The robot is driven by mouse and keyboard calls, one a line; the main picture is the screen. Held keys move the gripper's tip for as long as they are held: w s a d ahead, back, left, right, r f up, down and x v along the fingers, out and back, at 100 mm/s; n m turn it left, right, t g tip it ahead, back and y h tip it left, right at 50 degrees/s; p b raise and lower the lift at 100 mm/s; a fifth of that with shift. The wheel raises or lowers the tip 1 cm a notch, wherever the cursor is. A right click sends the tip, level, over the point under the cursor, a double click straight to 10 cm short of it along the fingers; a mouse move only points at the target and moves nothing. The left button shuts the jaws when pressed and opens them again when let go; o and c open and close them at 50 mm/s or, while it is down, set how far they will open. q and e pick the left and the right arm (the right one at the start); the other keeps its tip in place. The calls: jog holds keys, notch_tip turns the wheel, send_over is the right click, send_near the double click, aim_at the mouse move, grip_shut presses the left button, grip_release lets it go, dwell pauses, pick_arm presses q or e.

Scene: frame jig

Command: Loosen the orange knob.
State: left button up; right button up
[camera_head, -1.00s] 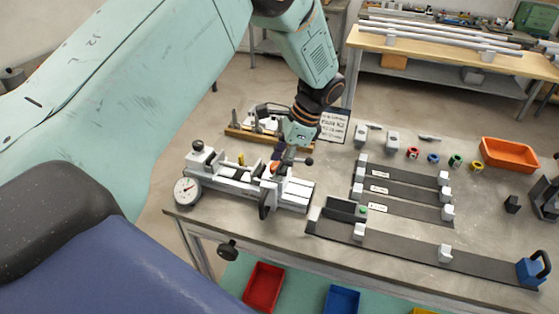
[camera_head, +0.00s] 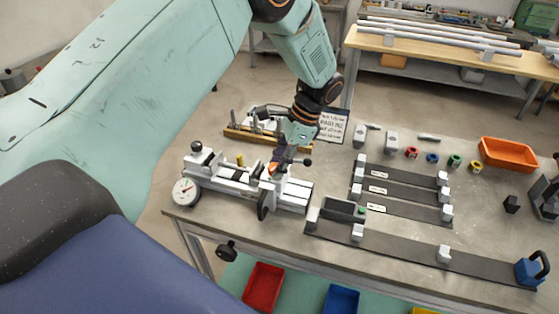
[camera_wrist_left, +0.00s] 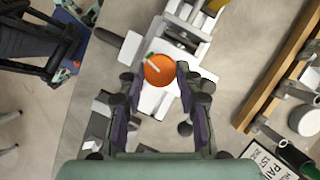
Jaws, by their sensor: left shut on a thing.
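The orange knob (camera_wrist_left: 159,70) sits on top of the white frame jig (camera_wrist_left: 151,102) and shows as a round disc with a pale mark in the left wrist view. In the head view only a small part of the orange knob (camera_head: 273,169) shows beside the fingers. My left gripper (camera_wrist_left: 157,80) points down over the jig, with one finger on each side of the knob, shut on it. It also shows in the head view (camera_head: 281,163). The jig (camera_head: 234,181) lies on the left part of the grey table. My right gripper is not in view.
A dial gauge (camera_head: 186,191) is at the jig's left end and a black handwheel (camera_head: 264,206) at its front. A wooden rack (camera_head: 246,135) stands behind. Dark strips with white blocks (camera_head: 415,252) and an orange bin (camera_head: 509,154) occupy the table's right.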

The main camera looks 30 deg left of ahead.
pick_arm(q)
jog(key=n, duration=0.2)
jog(key=n+g+h+p, duration=0.1)
jog(key=n, duration=0.1)
jog(key=shift+w+a, duration=0.15)
jog(key=shift+a, duration=0.05)
jog(key=n, duration=0.2)
jog(key=n+h+p, duration=0.1)
jog(key=n, duration=0.1)
jog(key=shift+a+g+h, duration=0.15)
jog(key=shift+g+h, duration=0.15)
jog(key=shift+g, duration=0.1)
jog(key=n+h, duration=0.1)
jog(key=n, duration=0.2)
jog(key=shift+a+n, duration=0.15)
jog(key=shift+n, duration=0.15)
jog(key=n+h+p, duration=0.1)
jog(key=n, duration=0.1)
jog(key=n+h, duration=0.1)
jog(key=n, duration=0.1)
jog(key=shift+a+r+t+p, duration=0.1)
jog(key=shift+a+t+p, duration=0.05)
jog(key=shift+t+p, duration=0.2)
jog(key=shift+s+a+n+t+h+p, duration=0.1)
jog(key=shift+n+t+h+p, duration=0.25)
jog(key=shift+n, duration=0.8)
jog(key=shift+s+n+t+h+p, duration=0.15)
jog(key=shift+n+h+p, duration=0.25)
jog(key=shift+n, duration=0.75)
